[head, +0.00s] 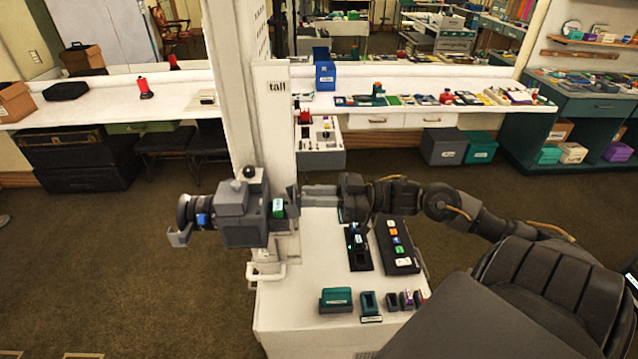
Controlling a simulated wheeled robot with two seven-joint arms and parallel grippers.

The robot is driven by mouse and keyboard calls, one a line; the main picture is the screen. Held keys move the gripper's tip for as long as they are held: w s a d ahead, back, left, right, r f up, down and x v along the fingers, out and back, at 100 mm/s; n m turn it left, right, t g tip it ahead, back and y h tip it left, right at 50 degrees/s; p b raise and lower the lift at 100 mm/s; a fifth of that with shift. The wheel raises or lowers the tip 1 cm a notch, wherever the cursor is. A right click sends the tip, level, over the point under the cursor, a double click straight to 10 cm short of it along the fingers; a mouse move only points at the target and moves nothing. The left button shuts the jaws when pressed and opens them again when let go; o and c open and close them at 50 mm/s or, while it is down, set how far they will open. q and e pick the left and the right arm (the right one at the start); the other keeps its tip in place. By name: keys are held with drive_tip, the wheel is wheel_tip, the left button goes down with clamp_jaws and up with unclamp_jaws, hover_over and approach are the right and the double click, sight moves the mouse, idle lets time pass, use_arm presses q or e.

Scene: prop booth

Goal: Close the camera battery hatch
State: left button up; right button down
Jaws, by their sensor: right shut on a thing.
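The grey camera (240,218) is mounted beside the white column, with its lens pointing left. A green block with a pale label, which looks like a battery (278,208), sits at the camera's right side. A dark upright plate, which looks like the battery hatch (292,200), stands out just right of it. My right gripper (299,192) reaches in from the right and is shut at this plate. The contact is small and partly hidden, and the hatch angle is hard to tell. My left gripper is out of view.
The white column (275,130) marked "tall" rises right behind the camera. Below is a white cabinet top (300,270) with a dark charger-like dock (358,248), a black button panel (397,246), a teal box (336,299) and small blocks along its front. Open carpet lies left.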

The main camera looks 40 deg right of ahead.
drive_tip(key=shift+w+a+r+g+h, duration=0.15)
drive_tip(key=shift+r+g+h, duration=0.15)
drive_tip(key=shift+h, duration=0.1)
drive_tip(key=shift+w+a+r+g+h, duration=0.1)
drive_tip(key=shift+a+r+g+h, duration=0.05)
drive_tip(key=shift+r+g+h, duration=0.2)
drive_tip(key=g+h, duration=0.1)
drive_tip(key=w+a+r+g+h, duration=0.1)
drive_tip(key=h, duration=0.1)
drive_tip(key=shift+w+a+r+h, duration=0.15)
drive_tip(key=shift+a+h, duration=0.1)
drive_tip(key=shift+a, duration=0.05)
drive_tip(key=g+h, duration=0.1)
drive_tip(key=w+a+h, duration=0.1)
drive_tip(key=a+g+h, duration=0.1)
drive_tip(key=shift+w+r+g, duration=0.2)
drive_tip(key=shift+r+g, duration=0.05)
drive_tip(key=shift+g, duration=0.1)
drive_tip(key=g+h, duration=0.1)
drive_tip(key=w+a+h, duration=0.1)
drive_tip(key=shift+a+g+h, duration=0.15)
drive_tip(key=shift+g+h, duration=0.15)
drive_tip(key=shift+g, duration=0.1)
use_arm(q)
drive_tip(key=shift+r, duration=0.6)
use_arm(e)
drive_tip(key=shift+w+a+f+g+h, duration=0.25)
drive_tip(key=shift+a+f+g+h, duration=0.15)
drive_tip(key=shift+g+h, duration=0.25)
